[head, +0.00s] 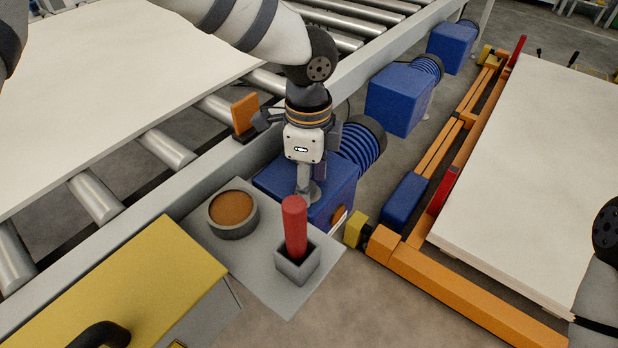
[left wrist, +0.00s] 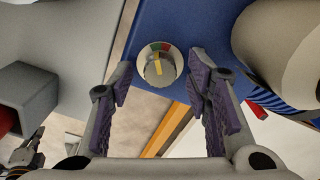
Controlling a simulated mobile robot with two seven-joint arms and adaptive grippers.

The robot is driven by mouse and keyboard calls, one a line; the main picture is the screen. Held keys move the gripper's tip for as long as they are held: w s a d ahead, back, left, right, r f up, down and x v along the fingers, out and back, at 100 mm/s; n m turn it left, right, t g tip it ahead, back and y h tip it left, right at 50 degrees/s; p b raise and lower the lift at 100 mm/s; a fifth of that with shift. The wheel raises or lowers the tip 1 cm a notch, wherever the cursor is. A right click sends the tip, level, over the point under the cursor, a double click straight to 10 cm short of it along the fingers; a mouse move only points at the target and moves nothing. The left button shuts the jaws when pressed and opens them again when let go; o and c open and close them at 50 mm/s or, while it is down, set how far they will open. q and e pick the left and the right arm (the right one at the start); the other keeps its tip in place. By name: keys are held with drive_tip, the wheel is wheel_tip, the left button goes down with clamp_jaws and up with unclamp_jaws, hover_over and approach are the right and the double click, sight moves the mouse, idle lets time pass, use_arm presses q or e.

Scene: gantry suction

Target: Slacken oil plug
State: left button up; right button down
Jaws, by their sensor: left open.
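My left gripper (head: 307,155) is above the nearest blue drive unit (head: 270,185) in the head view, partly covering it. In the left wrist view the left gripper (left wrist: 159,85) is open, with its purple-padded fingers apart and nothing between the pads. Ahead of the fingertips is a round pale fitting (left wrist: 160,66) on the blue housing (left wrist: 205,25). It has a yellow bar and red and green marks. I cannot tell whether it is the oil plug, and no other plug is clear.
A grey shelf (head: 262,278) holds a round dish (head: 232,232) with brown content and a square holder (head: 297,268) with a red-handled tool (head: 294,225). A yellow cabinet (head: 150,275) stands at front left. An orange frame (head: 440,285) and stacked boards (head: 540,170) are right.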

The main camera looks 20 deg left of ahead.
use_arm(q)
clamp_jaws()
drive_tip(key=shift+r+n, duration=0.1)
drive_tip(key=shift+n, duration=0.2)
use_arm(e)
drive_tip(key=shift+w+r, duration=0.25)
use_arm(q)
drive_tip(key=shift+r+n+p, duration=0.15)
drive_tip(key=shift+n+p, duration=0.7)
drive_tip(key=shift+n, duration=0.25)
drive_tip(key=shift+n+p, duration=0.35)
drive_tip(key=shift+n, duration=1.75)
use_arm(e)
drive_tip(key=shift+t, duration=0.7)
drive_tip(key=shift+w+r, duration=1.55)
use_arm(q)
drive_tip(key=shift+f+p, duration=0.2)
drive_tip(key=shift+p, duration=0.1)
